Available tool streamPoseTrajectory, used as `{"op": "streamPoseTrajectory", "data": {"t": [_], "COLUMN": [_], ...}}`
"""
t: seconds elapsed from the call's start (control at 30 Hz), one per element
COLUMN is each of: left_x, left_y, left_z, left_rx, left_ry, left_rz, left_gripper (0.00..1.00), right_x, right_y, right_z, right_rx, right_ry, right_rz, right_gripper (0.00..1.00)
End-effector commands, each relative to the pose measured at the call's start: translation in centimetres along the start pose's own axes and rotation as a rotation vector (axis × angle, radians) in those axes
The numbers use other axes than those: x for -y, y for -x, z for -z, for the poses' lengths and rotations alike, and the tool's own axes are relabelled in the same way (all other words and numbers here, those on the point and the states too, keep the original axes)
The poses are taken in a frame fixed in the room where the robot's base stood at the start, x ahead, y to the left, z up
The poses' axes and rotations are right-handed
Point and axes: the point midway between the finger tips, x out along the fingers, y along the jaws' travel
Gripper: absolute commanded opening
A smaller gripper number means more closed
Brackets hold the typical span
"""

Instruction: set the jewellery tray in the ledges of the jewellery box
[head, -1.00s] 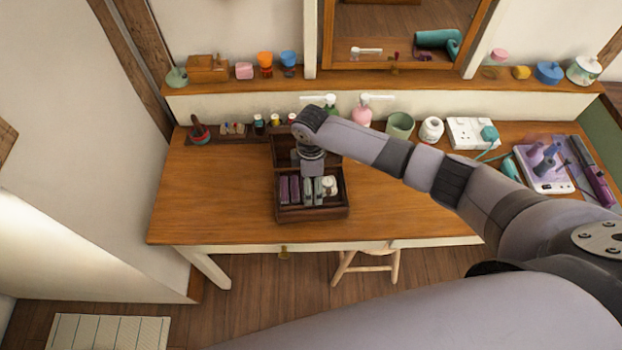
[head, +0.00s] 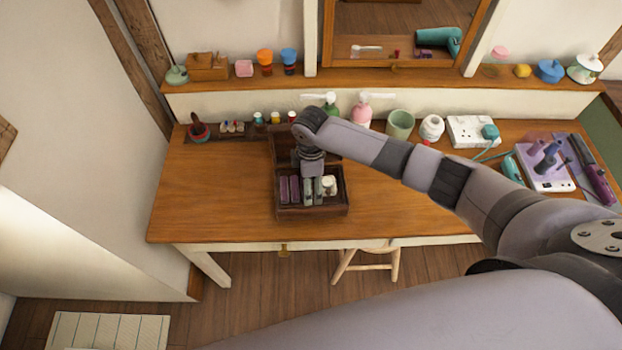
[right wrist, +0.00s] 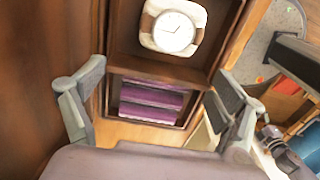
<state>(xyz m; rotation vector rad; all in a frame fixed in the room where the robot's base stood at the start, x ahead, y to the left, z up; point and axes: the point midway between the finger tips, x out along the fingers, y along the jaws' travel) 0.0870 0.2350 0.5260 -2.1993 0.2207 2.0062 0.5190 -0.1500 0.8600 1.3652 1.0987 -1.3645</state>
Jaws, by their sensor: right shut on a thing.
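The dark wooden jewellery box (head: 312,212) stands near the front of the desk with its lid (head: 284,150) open at the back. The jewellery tray (right wrist: 158,68) has compartments, with purple rolls (right wrist: 150,101) in one and a white-faced watch on a pale cushion (right wrist: 174,31) in another. In the head view it lies within the box outline, purple rolls left, watch right. My right gripper (right wrist: 157,106) is shut on the tray, its fingers either side of the purple compartment. The ledges are hidden, and I cannot tell whether the tray rests on them. My left gripper is not in view.
Small bottles (head: 275,118), a pink dispenser (head: 361,113), a green cup (head: 400,124) and a white jar (head: 432,127) line the desk's back. A power strip (head: 468,130) and styling tools stand right. The desk left of the box (head: 215,190) is clear.

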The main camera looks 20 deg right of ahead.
Motion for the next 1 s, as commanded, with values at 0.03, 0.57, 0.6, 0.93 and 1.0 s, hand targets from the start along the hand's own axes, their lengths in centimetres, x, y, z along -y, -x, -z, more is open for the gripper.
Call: {"op": "streamPoseTrajectory", "data": {"t": [0.03,0.57,0.6,0.93,1.0], "left_x": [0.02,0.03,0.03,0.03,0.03], "left_y": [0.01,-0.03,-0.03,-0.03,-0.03], "left_z": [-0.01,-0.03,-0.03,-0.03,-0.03], "left_rx": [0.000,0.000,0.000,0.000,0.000], "left_ry": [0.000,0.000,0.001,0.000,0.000], "left_rz": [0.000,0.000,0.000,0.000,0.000], "left_gripper": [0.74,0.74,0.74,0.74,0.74], "right_x": [-0.03,-0.02,-0.03,-0.04,-0.04], "right_y": [0.04,-0.57,-0.62,-0.62,-0.62], "right_z": [0.01,-0.03,-0.04,-0.03,-0.04], "right_rx": [0.000,0.000,0.000,0.000,0.000], "right_ry": [0.000,0.000,0.000,0.000,0.000], "right_rz": [-0.001,0.000,0.000,0.000,0.000], "right_gripper": [0.59,0.59,0.59,0.97,1.00]}}
